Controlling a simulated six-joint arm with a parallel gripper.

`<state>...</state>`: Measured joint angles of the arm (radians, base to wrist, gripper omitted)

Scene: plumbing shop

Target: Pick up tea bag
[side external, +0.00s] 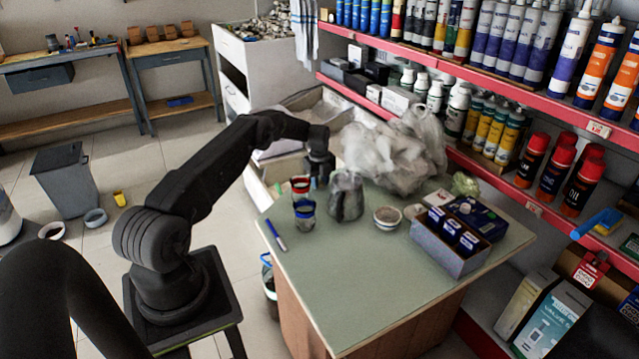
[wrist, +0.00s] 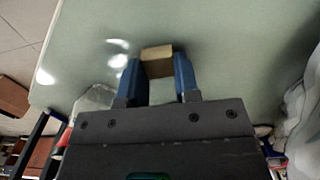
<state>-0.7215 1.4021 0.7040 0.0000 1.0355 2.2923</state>
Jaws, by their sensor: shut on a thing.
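My gripper (side external: 319,172) is over the back left part of the green-grey tabletop in the side view, near the cups. In the wrist view its two blue fingers (wrist: 157,70) are shut on a small tan, block-like thing, which I take to be the tea bag (wrist: 157,54). It sits between the fingertips, with the green-grey tabletop (wrist: 230,50) behind it. In the side view the tea bag cannot be made out, and the fingertips are small and dark.
Near the gripper stand a red-rimmed cup (side external: 301,186), a blue-banded cup (side external: 305,214) and a grey jar (side external: 346,197). A small bowl (side external: 387,218), an open box (side external: 437,250) and a clear plastic bag (side external: 395,155) lie to the right. A blue pen (side external: 276,235) lies left. The tabletop's front is clear.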

